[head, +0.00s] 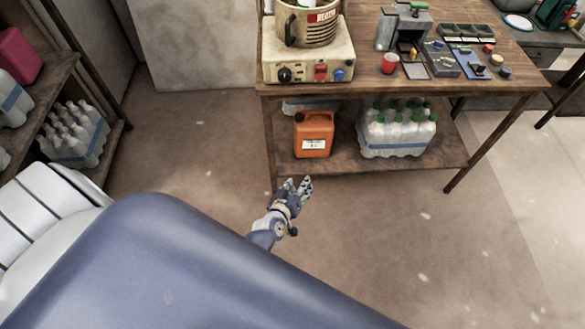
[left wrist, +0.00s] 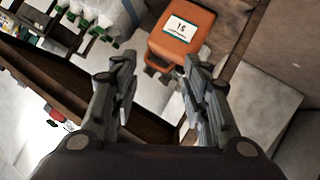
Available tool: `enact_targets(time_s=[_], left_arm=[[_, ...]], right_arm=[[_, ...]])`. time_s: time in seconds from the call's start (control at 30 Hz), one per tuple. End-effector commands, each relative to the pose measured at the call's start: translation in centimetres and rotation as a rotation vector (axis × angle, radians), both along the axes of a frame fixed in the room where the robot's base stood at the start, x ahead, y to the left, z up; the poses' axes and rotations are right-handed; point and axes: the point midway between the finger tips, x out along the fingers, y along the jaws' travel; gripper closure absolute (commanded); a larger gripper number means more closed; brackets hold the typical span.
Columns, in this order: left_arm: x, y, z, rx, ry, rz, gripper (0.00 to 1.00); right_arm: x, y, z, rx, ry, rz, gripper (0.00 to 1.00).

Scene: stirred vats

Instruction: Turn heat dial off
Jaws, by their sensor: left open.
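The heat unit (head: 307,58) is a cream box on the left end of the wooden table, with a metal vat (head: 306,24) on top. Its front has a black dial (head: 285,75), a red switch (head: 321,72) and a blue knob (head: 339,75). I cannot read the dial's setting. My left gripper (head: 304,186) is open and empty, low in front of the table's lower shelf and well below the heat unit. In the left wrist view its two fingers (left wrist: 157,82) stand apart. My right gripper is not in view.
An orange canister (head: 313,134) and a pack of clear bottles (head: 398,131) stand on the lower shelf. A red cup (head: 390,63) and small devices are on the tabletop (head: 375,83). A shelf with bottles (head: 75,135) is at left. The floor before the table is clear.

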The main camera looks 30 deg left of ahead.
Motion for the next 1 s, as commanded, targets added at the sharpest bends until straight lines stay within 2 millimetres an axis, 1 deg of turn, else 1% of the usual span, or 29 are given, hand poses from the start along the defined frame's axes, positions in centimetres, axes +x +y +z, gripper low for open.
enact_targets(time_s=[0.03, 0.1, 0.33, 0.5, 1.0], left_arm=[[-0.7, -0.3, -0.8, 0.009, 0.022, -0.017, 0.58], [-1.5, -0.7, -1.8, 0.019, 0.047, -0.038, 0.58], [-3.2, -1.3, -3.7, 0.043, 0.101, -0.084, 0.58], [-3.6, -1.5, -4.1, 0.048, 0.113, -0.093, 0.58], [-3.6, -1.5, -4.1, 0.047, 0.113, -0.093, 0.58]], right_arm=[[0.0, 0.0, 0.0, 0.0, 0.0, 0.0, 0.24], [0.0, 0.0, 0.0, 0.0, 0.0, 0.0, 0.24], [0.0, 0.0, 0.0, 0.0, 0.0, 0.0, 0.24], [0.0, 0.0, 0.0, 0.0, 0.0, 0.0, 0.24], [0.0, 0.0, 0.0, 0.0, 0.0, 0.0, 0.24]])
